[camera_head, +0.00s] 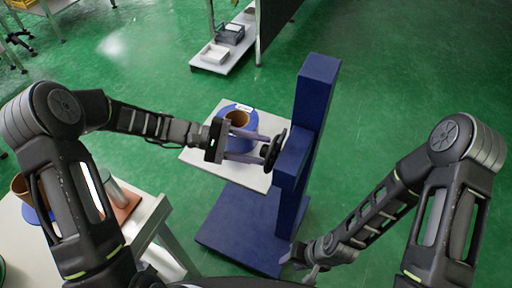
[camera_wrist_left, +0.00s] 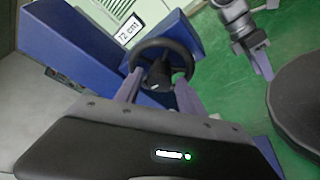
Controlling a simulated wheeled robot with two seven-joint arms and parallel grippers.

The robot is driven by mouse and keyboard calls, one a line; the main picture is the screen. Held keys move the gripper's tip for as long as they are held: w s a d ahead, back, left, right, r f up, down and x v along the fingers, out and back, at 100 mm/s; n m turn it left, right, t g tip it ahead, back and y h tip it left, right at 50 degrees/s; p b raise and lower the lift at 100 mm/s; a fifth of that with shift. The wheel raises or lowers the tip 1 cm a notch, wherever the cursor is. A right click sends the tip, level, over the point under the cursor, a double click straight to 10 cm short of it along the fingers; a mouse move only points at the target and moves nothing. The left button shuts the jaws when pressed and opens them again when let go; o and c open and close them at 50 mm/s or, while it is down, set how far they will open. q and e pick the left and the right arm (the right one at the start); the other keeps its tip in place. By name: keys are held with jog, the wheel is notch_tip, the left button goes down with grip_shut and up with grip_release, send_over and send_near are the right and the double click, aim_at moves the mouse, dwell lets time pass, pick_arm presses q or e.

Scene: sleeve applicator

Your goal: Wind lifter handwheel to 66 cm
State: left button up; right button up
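The blue lifter (camera_head: 318,95) stands upright in the middle of the head view. Its black handwheel (camera_head: 272,149) faces left and also shows in the left wrist view (camera_wrist_left: 186,53). A white display above the wheel (camera_wrist_left: 130,29) appears to read 72 cm. My left gripper (camera_head: 266,151) is at the wheel, its two fingers apart, tips at the rim on either side of the hub; whether they press on it I cannot tell. My right gripper (camera_head: 301,258) is low by the lifter base, away from the wheel; its finger opening is unclear.
A blue roll with a brown core (camera_head: 238,118) sits on the lifter's white platform (camera_head: 250,176). A white table (camera_head: 150,212) with several items stands at lower left. A shelf with trays (camera_head: 222,52) is at the back. Green floor at right is clear.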

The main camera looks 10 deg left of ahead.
pick_arm(q)
grip_shut()
dwell(0.6)
jog(key=shift+w+r+n+g+y+p, duration=0.2)
jog(key=shift+n+g+y+p, duration=0.3)
jog(key=shift+n+p, duration=0.7)
jog(key=shift+n+g+y+p, duration=0.4)
jog(key=shift+n+g+p, duration=0.35)
jog(key=shift+n, duration=0.55)
jog(key=shift+o, duration=1.2)
grip_release()
